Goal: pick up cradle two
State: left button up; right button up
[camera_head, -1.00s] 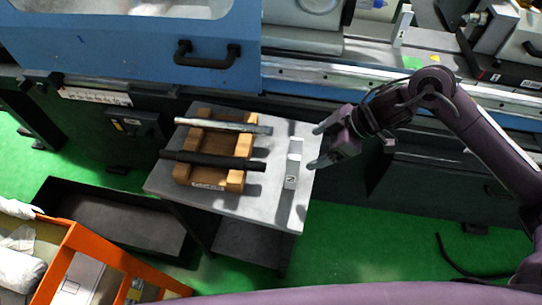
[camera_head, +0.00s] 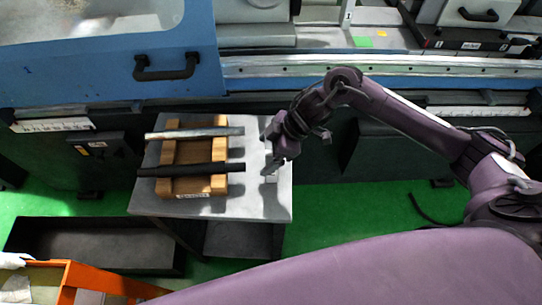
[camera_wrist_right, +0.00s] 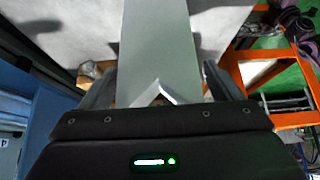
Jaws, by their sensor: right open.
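Cradle two (camera_head: 271,183) is a light grey block near the right edge of the small grey table, mostly hidden by my right gripper in the head view. In the right wrist view its long grey-green body and V-notched end (camera_wrist_right: 160,93) show between the fingers. My right gripper (camera_head: 271,166) is open, pointing down at the cradle. In the wrist view one finger of this gripper (camera_wrist_right: 158,82) is on each side of the cradle, and contact cannot be told. My left gripper is not in view.
A wooden rack (camera_head: 190,186) holding a silver bar (camera_head: 195,132) and a black bar (camera_head: 190,170) lies left on the table (camera_head: 230,208). Behind is the blue-doored grinder (camera_head: 110,65), with a similar cradle (camera_head: 348,13) on its bed. An orange frame (camera_head: 110,281) stands front left.

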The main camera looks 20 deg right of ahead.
jog(key=shift+f, duration=0.1)
jog(key=c, duration=1.5)
jog(key=shift+w, duration=0.15)
jog(key=shift+c, duration=0.5)
notch_tip(320, 180, up, 11)
jog(key=shift+w+f+b, duration=0.1)
jog(key=shift+b, duration=0.8)
notch_tip(320, 180, up, 9)
jog(key=s+d+f+m+t+b, duration=0.1)
jog(key=s+d+f+m+b, duration=0.1)
jog(key=f, duration=0.4)
jog(key=s+d+f+m+t+h+b, duration=0.1)
jog(key=s+d+f+m+b, duration=0.1)
jog(key=d+f+b, duration=0.1)
notch_tip(320, 180, down, 3)
jog(key=shift+d+r+b, duration=0.1)
jog(key=shift+d+b, duration=0.25)
jog(key=shift+d, duration=0.25)
